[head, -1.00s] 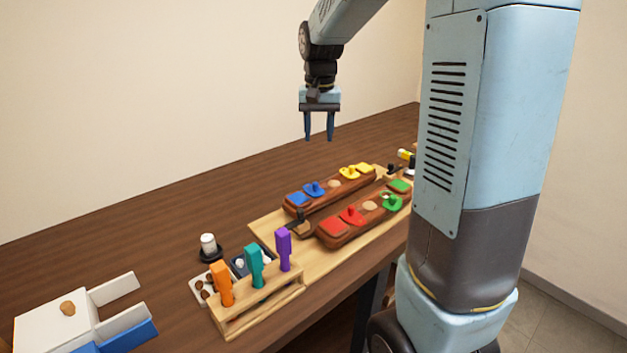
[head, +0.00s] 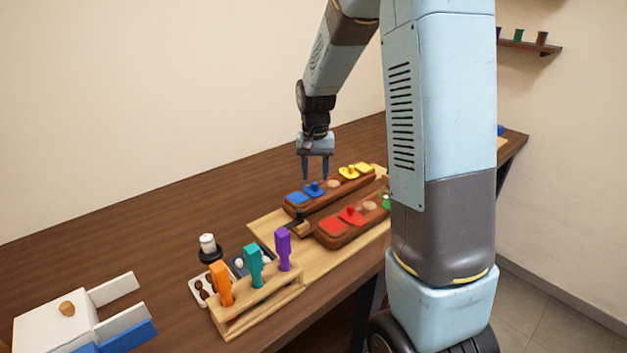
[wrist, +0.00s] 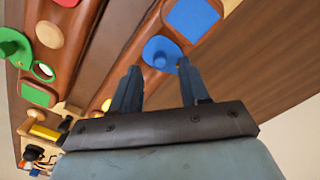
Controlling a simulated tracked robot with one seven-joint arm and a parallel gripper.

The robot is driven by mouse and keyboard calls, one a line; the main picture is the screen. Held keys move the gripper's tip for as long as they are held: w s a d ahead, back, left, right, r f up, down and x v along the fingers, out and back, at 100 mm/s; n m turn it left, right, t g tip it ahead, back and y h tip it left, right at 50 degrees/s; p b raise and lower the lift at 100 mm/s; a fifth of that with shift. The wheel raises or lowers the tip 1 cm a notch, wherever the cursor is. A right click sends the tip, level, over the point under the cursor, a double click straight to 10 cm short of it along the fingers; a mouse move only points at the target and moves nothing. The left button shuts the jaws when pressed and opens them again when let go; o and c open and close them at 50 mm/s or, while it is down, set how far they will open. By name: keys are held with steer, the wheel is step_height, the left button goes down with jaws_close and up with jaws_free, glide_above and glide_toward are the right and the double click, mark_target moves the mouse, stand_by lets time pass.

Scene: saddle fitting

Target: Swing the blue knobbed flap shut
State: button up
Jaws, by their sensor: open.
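The blue knobbed flap (head: 314,189) lies on the far brown wooden bar, beside a blue square pad (head: 296,198). In the wrist view the flap (wrist: 161,50) shows just beyond my fingertips, with its knob between them in the picture. Whether its hole is covered is hard to tell. My gripper (head: 315,178) is open and empty, pointing down over the flap. In the wrist view its two fingers (wrist: 160,70) are spread apart. I cannot tell how much height is left between the tips and the knob.
The same bar carries a wooden disc (head: 334,184) and a yellow knobbed flap (head: 349,172). The nearer bar has a red knobbed flap (head: 351,215) and a green flap (wrist: 12,45) swung off an open hole (wrist: 43,71). A rack with orange, teal and purple pieces (head: 283,248) stands nearer.

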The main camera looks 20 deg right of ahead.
steer(key=shift+f, duration=1.45)
steer(key=shift+c, duration=0.3)
jaws_close()
